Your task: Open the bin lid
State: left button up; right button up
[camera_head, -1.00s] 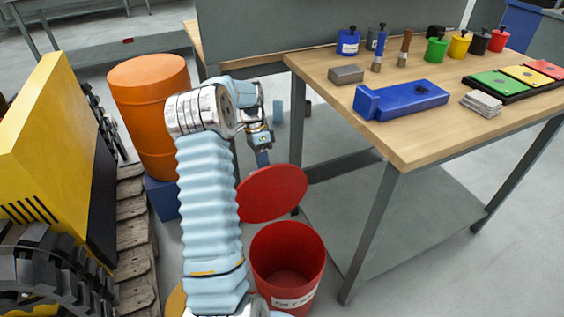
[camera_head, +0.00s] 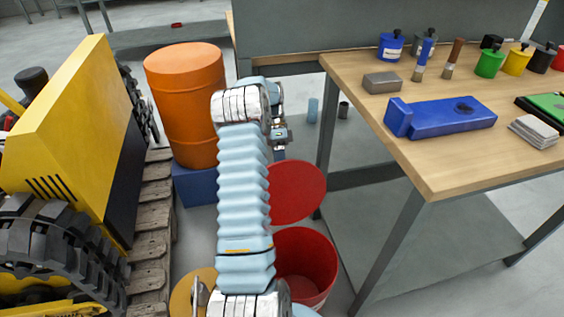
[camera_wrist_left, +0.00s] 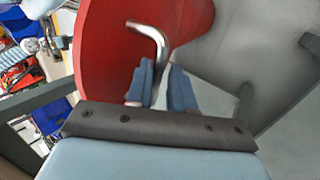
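The red bin (camera_head: 318,268) stands on the floor beside the table's near left leg, partly hidden by my left arm. Its round red lid (camera_head: 299,190) is tilted up steeply behind the opening, so the inside shows. My left gripper (camera_head: 280,150) is at the lid's far side in the head view. In the left wrist view, the lid (camera_wrist_left: 105,50) fills the upper left and carries a bent metal handle (camera_wrist_left: 160,40). The blue fingers of the gripper (camera_wrist_left: 162,88) sit on either side of this handle and appear closed on it. My right gripper is in neither view.
A wooden-topped table (camera_head: 400,150) with a blue block (camera_head: 445,117) and several small pots stands right of the bin. An orange barrel (camera_head: 187,105) on a blue base and a yellow tracked machine (camera_head: 60,120) stand to the left.

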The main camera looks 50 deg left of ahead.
pick_arm(q)
jog(key=o, duration=0.3)
jog(key=shift+a+f, duration=0.1)
jog(key=shift+w, duration=0.1)
jog(key=v, duration=0.7)
jog(key=shift+a+r, duration=0.15)
jog(key=shift+r, duration=0.05)
